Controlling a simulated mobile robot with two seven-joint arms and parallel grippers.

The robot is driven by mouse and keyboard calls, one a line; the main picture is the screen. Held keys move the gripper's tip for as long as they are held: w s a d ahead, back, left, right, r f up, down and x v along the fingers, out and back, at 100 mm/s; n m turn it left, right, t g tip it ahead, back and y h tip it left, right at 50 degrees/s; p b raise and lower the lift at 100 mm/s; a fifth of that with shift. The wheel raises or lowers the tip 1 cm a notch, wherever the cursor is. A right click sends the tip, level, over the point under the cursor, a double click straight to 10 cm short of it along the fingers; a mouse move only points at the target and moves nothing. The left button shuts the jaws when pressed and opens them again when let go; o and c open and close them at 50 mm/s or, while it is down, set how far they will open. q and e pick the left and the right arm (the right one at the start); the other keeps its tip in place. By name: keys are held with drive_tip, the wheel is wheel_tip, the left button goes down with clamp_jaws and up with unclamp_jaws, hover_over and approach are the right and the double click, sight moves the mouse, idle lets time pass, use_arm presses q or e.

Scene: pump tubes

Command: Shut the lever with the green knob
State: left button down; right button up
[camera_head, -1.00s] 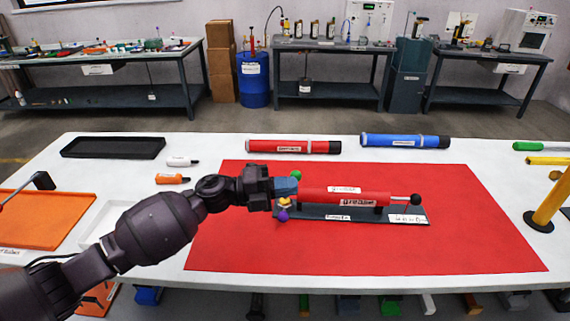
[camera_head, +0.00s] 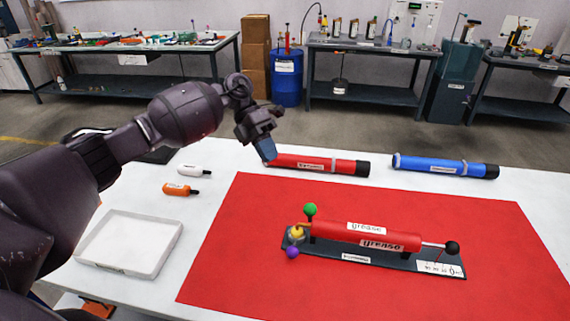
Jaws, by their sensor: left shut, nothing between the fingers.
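The green knob (camera_head: 310,209) stands up at the left end of the pump, on a lever by a yellow fitting (camera_head: 297,232). A purple knob (camera_head: 292,252) sits low beside the same fitting. The red grease tube (camera_head: 362,233) lies on a dark base plate (camera_head: 330,253), with a rod and black knob (camera_head: 452,248) at its right end. My left gripper (camera_head: 268,152) is shut and empty, raised up and to the left of the green knob, in front of the left end of another red tube (camera_head: 325,166). It is apart from the knob. My right gripper is not in view.
The pump rests on a red mat (camera_head: 230,270) on a white table. A blue tube (camera_head: 445,166) lies at the back right. A white tray (camera_head: 90,262), an orange marker (camera_head: 177,189) and a white marker (camera_head: 192,169) lie left. The mat around the pump is clear.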

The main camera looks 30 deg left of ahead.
sight(310, 215)
use_arm(q)
drive_tip(key=d+r+p+x, duration=0.1)
drive_tip(key=r+x, duration=0.1)
drive_tip(key=x, duration=1)
drive_tip(key=shift+s+d+p, duration=0.3)
drive_tip(key=shift+s+d, duration=0.1)
drive_tip(key=shift+s, duration=0.05)
drive_tip(key=shift+s+d+f+t+p, duration=0.1)
drive_tip(key=shift+s+d+t+p, duration=0.2)
drive_tip(key=shift+s, duration=0.15)
drive_tip(key=shift+s+d+f+t+p, duration=0.2)
drive_tip(key=shift+s+d+p, duration=0.1)
drive_tip(key=shift+s, duration=0.2)
drive_tip(key=shift+a, duration=0.1)
